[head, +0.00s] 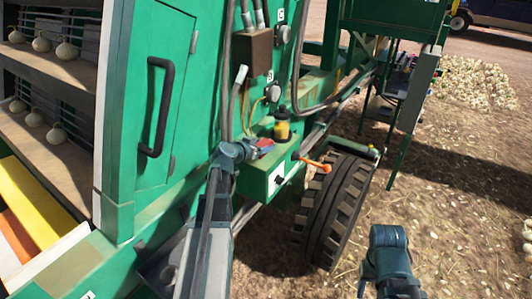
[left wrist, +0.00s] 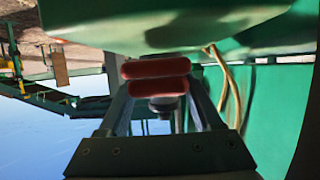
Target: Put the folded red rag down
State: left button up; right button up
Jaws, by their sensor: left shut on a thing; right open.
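The folded red rag (head: 265,145) is a small red patch at the tip of my left gripper (head: 250,150), beside the green box. In the left wrist view the rag (left wrist: 157,86) shows as two rounded red layers between the fingertips. My left gripper is shut on it. I cannot tell whether the rag touches the box top. My right gripper (head: 390,270) is at the bottom right over the straw ground, apart from the machine; it is open, with its fingertips hardly showing.
The green box (head: 262,183) carries a yellow jar with a black top (head: 282,126) just behind the rag. An orange-ended lever (head: 315,163) sticks out to the right, near the big tyre (head: 330,210). Cables and a grey pipe (head: 238,100) hang above. A door handle (head: 158,108) is at left.

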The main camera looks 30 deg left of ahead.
pick_arm(q)
jog(key=shift+f+b, duration=0.35)
jog(key=shift+f, duration=0.55)
jog(key=shift+w+d, duration=0.1)
jog(key=shift+d, duration=0.05)
jog(key=shift+a, duration=0.2)
jog(key=shift+f, duration=0.1)
jog(key=o, duration=1.5)
jog(key=shift+d, duration=0.1)
pick_arm(e)
jog(key=shift+w+d+f, duration=0.2)
jog(key=shift+d+f, duration=0.05)
jog(key=shift+f, duration=0.2)
jog(key=shift+w+d+f, duration=0.15)
jog(key=shift+d+f, duration=0.1)
jog(key=shift+f, duration=0.2)
